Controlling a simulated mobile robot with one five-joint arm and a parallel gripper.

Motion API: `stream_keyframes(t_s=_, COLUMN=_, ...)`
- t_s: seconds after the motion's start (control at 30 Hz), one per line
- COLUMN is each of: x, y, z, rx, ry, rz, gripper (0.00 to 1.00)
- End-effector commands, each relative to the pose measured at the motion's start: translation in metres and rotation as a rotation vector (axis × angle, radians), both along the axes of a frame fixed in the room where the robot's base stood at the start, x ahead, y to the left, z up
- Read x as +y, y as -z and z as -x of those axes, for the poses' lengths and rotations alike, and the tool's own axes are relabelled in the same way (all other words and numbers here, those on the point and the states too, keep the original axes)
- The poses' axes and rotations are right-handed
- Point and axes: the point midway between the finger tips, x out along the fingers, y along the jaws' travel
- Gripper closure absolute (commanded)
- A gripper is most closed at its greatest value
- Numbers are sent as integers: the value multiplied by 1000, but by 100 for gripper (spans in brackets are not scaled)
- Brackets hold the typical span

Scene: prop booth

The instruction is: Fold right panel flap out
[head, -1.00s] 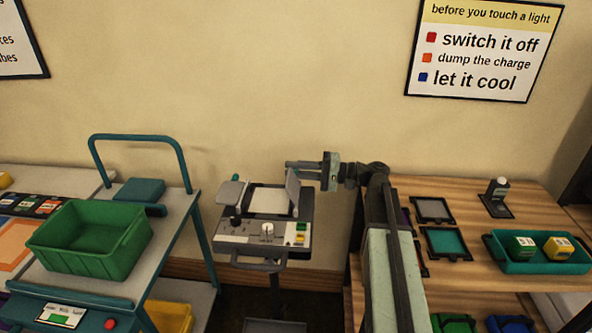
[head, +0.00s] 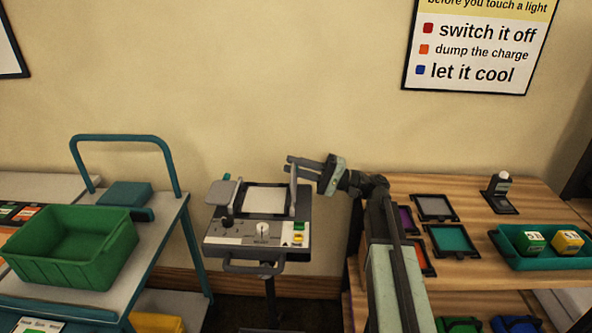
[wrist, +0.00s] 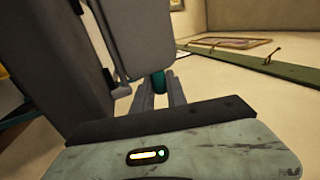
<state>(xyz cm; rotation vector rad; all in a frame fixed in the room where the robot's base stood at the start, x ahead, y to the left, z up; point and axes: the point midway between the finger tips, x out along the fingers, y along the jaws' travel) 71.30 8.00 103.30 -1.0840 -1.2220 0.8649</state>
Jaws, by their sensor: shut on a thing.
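The panel unit (head: 214,240) stands on a post, with a knob, dial and coloured buttons on its front. Its pale centre panel (head: 265,200) faces up. The left flap (head: 222,192) lies folded outward. The right flap (head: 293,196) stands up, nearly edge-on, along the panel's right side. My gripper (head: 290,166) reaches in from the right at the flap's top. In the wrist view my gripper (wrist: 160,98) is shut on a teal tab (wrist: 159,82) at the grey right flap's (wrist: 133,35) edge. The fingers partly hide the tab.
A cart with a green bin (head: 70,250) and teal handle (head: 125,137) stands left. A wooden bench (head: 400,190) on the right holds framed filters (head: 450,240) and a teal tray (head: 510,261). The wall is close behind the unit.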

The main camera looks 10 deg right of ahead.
Motion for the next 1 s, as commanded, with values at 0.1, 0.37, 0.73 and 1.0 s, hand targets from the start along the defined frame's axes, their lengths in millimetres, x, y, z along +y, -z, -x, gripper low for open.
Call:
stream_keyframes(t_s=0.1, x=4, y=1, z=-1, rx=2, ry=-3, rz=4, gripper=100)
stream_keyframes(t_s=0.37, x=11, y=0, z=0, rx=2, ry=-12, rz=3, gripper=73)
stream_keyframes(t_s=0.73, x=-25, y=14, z=5, rx=2, ry=-11, rz=2, gripper=73)
stream_keyframes(t_s=1.0, x=-61, y=23, z=11, rx=2, ry=-12, rz=2, gripper=73)
